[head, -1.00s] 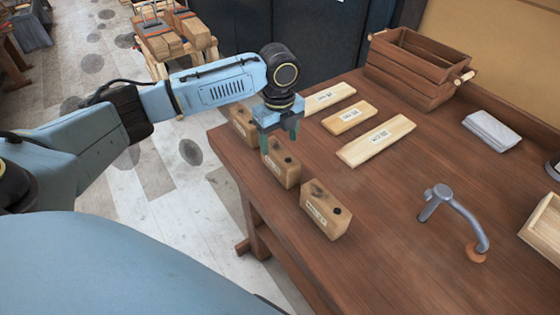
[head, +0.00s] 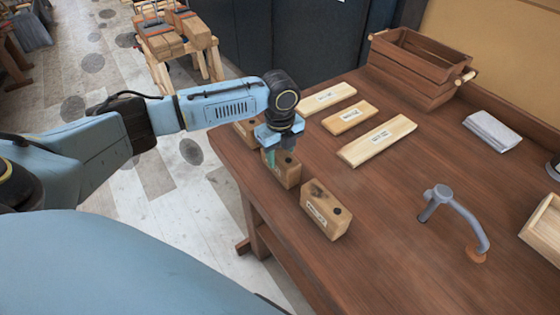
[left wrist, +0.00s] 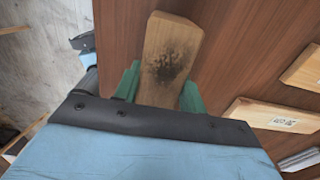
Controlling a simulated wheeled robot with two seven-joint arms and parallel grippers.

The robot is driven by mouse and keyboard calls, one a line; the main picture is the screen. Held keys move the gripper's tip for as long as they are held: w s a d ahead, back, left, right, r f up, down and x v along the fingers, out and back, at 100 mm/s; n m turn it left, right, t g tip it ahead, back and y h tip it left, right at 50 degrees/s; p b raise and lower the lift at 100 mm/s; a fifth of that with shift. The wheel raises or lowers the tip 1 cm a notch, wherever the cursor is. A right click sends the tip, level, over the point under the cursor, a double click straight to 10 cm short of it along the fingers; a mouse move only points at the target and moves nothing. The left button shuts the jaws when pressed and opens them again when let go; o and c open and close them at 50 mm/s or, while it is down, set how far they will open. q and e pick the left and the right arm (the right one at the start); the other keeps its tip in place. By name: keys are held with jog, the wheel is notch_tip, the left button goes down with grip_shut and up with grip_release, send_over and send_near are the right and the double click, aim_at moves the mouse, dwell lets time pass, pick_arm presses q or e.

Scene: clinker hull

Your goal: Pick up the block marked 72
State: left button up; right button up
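Three wooden blocks with pale labels stand along the table's left edge. The near block (head: 326,211) has a dark smudge and a dark hole on top; the middle block (head: 289,172) is partly hidden by my left gripper, and the far block (head: 246,131) is partly behind it. The label numbers are too small to read, so I cannot tell which is 72. My left gripper (head: 279,158) points down over the middle block. In the left wrist view, its green fingers (left wrist: 158,92) stand on either side of a block with a dark smudge (left wrist: 170,55). My right gripper is out of view.
Flat labelled boards (head: 377,141) lie just right of the blocks. A slatted wooden crate (head: 410,75) stands at the back. A grey stack (head: 492,131), a bent grey pipe-like piece (head: 462,215) and a pale tray (head: 545,232) are on the right. The table's middle front is clear.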

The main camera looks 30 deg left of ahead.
pick_arm(q)
jog(key=c, duration=0.5)
jog(key=shift+r, duration=0.1)
